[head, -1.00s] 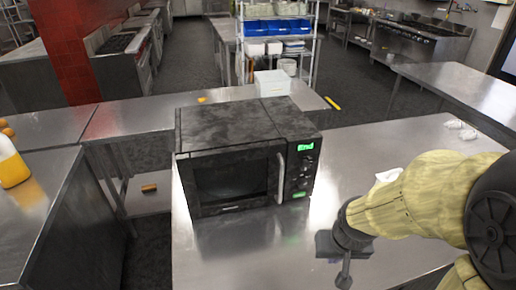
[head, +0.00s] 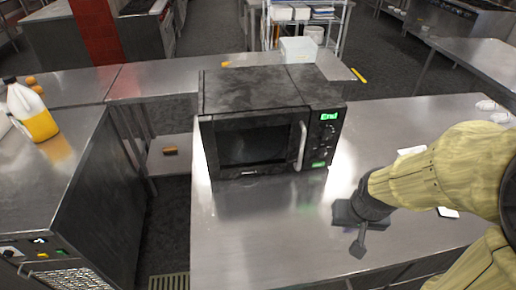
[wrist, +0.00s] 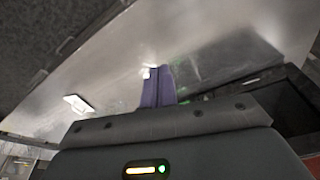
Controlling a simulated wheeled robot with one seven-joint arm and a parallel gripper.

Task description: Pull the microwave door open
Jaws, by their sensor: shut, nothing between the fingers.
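The black microwave (head: 262,88) stands on a steel table in the middle of the head view, its front facing me. Its door (head: 250,142) is shut. The pale vertical handle (head: 301,146) is on the door's right side, beside the control panel with green lit displays. My gripper (head: 358,248) is in front of the microwave, to the right of and nearer than the handle, apart from it. In the wrist view its purple fingers (wrist: 157,88) are together and hold nothing. The wrist view is blurred.
The steel table (head: 250,240) is bare in front of the microwave. A white container (head: 298,50) stands behind it. A bottle of yellow liquid (head: 32,112) stands on the left counter. A small white item (head: 447,212) lies near my arm at the right.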

